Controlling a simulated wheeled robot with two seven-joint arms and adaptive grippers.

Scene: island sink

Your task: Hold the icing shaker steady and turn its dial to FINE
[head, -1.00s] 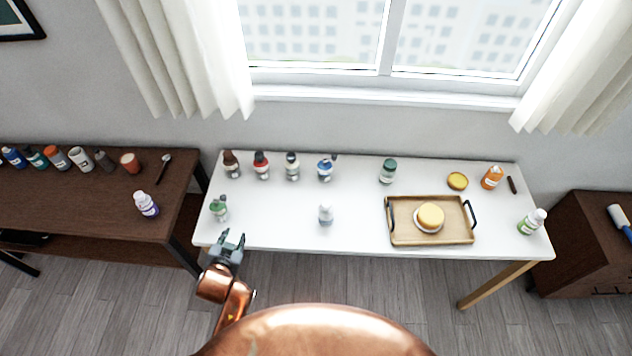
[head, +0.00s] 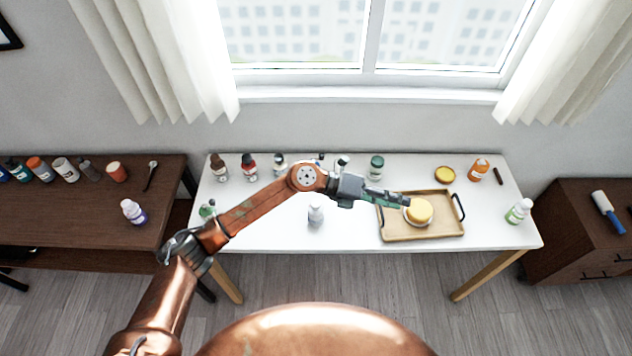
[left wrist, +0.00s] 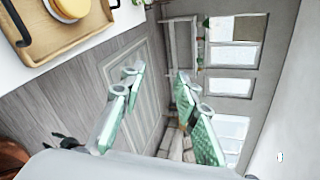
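A small white-and-grey shaker (head: 316,214) stands upright and alone near the front middle of the white table; I take it to be the icing shaker. Its dial and markings are too small to read. My left gripper (head: 388,199) reaches across the table, right of this shaker, with its green fingers over the left side of the tray. In the left wrist view its fingers (left wrist: 158,85) are spread apart with nothing between them. My right gripper is not in view.
A wooden tray (head: 440,235) holds a yellow-topped cake (head: 418,212). Bottles line the table's back, including a green-capped one (head: 376,167) and an orange one (head: 478,170); my arm partly hides some. A green-and-white bottle (head: 519,211) stands at the right. The white table (head: 350,236) is clear around the shaker.

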